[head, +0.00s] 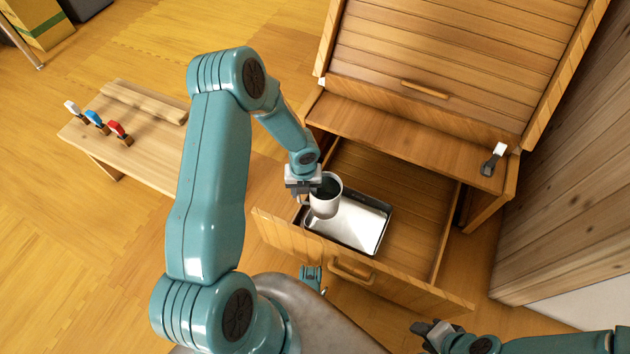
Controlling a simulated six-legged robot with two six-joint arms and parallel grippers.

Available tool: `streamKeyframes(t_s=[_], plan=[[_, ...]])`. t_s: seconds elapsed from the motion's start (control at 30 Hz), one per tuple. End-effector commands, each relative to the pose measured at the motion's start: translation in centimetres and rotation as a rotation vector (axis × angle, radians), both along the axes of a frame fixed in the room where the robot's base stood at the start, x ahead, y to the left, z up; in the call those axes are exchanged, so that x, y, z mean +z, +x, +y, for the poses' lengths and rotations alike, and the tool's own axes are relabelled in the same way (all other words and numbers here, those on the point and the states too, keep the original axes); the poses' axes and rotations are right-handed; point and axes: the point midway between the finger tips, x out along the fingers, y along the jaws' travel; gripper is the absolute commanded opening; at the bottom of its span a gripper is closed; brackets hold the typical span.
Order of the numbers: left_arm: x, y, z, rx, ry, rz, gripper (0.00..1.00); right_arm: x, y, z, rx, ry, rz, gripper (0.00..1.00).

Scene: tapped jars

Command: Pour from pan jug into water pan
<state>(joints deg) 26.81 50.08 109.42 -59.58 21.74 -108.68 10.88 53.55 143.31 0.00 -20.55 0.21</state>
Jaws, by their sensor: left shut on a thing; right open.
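The pan jug (326,205) is a white cup-like jug with a dark inside. The jug looks roughly upright, perhaps slightly tilted. The water pan (368,226) is a shallow shiny metal tray with a dark rim, lying in the open drawer. The jug and gripper hide its left part. I cannot tell whether it holds water. My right gripper (424,328) is open and empty at the bottom, in front of the drawer.
The open wooden drawer (420,240) extends from a cabinet with a slatted front (450,60). A grey-and-white clip-like item (493,158) is on the cabinet ledge. A low bench (150,150) at left carries white, blue and red-topped items. A plank wall (570,170) bounds the right.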

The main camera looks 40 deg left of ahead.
Motion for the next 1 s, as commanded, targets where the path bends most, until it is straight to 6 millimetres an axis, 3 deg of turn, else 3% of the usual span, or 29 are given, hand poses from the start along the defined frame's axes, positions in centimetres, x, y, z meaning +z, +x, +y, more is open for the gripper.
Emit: streamKeyframes(t_s=[0.3,0.53,0.9,1.0], plan=[[-2.3,-1.9,1.6,0.047,0.001,-0.001,0.0,-1.1,0.0,0.0,-0.001,0.0,-0.001,0.43],[-3.5,-1.9,1.7,0.054,0.003,-0.001,0.0,-2.0,0.2,-0.2,-0.006,-0.002,-0.003,0.43],[-6.9,-1.6,1.5,0.052,0.003,-0.002,0.0,-5.1,1.1,-0.7,-0.027,-0.007,-0.025,0.43],[-5.4,-1.5,1.4,0.047,0.056,0.047,0.0,-4.2,0.9,-0.7,-0.027,-0.006,-0.02,0.43]])
